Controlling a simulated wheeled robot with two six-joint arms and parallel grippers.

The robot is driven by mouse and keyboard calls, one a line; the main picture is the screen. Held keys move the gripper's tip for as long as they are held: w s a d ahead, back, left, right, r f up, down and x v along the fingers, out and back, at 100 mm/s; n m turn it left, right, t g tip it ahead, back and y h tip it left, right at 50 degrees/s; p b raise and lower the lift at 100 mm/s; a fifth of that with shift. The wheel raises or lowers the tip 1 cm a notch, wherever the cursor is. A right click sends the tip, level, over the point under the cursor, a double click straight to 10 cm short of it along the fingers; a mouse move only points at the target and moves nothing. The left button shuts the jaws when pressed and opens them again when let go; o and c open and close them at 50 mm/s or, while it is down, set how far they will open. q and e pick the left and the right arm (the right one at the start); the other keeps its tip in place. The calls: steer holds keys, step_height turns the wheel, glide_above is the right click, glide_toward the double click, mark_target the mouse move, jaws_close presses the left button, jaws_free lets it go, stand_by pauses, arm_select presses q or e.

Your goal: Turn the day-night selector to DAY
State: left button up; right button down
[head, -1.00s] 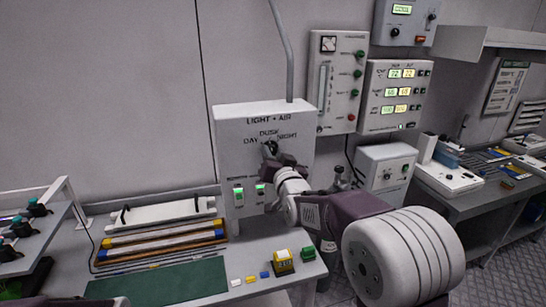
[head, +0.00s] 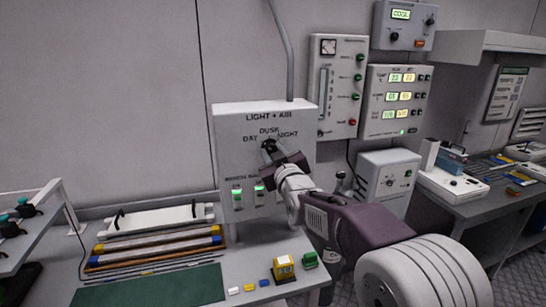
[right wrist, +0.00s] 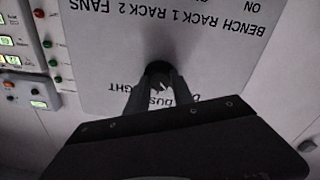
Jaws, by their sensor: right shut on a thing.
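The day-night selector is a small dark knob (head: 268,146) on the white LIGHT + AIR panel (head: 230,135). DAY is printed to its left, DUSK above and NIGHT to its right. My right gripper (head: 271,152) is at the knob and shut on it, with the arm reaching in from the lower right. In the right wrist view the panel appears upside down, and the knob (right wrist: 158,68) sits between the two fingertips (right wrist: 158,80). The fingers partly cover the knob, so I cannot tell which label it points to. My left gripper is not in view.
Below are a bench with a green mat (head: 150,288), bars in a tray (head: 160,245) and a yellow device (head: 284,267). More control boxes (head: 343,85) hang to the right.

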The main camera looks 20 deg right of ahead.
steer(key=shift+n, duration=0.4)
steer(key=c, duration=1.1)
jaws_free()
steer(key=s+b, duration=0.2)
steer(key=s, duration=0.7)
steer(key=shift+f, duration=0.2)
